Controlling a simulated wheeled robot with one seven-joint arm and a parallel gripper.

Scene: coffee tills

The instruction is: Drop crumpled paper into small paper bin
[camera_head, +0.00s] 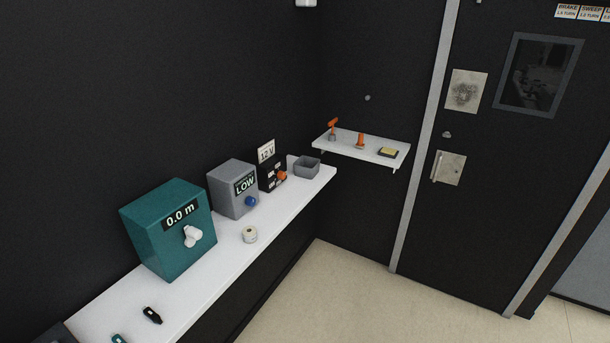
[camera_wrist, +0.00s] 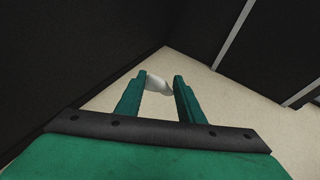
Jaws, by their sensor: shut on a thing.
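My gripper (camera_wrist: 160,82) shows in the wrist view, with its two green fingers shut on a small white piece that looks like the crumpled paper (camera_wrist: 157,84). The paper sits between the fingertips, above the beige floor, and the fingers hide part of it. My gripper does not show in the head view. A small grey open-topped container (camera_head: 306,168) stands at the far end of the white counter in the head view. I cannot tell whether it is the small paper bin. Its inside is mostly hidden.
A small wall shelf (camera_head: 345,148) holds orange items. The beige floor (camera_head: 350,290) in front is clear.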

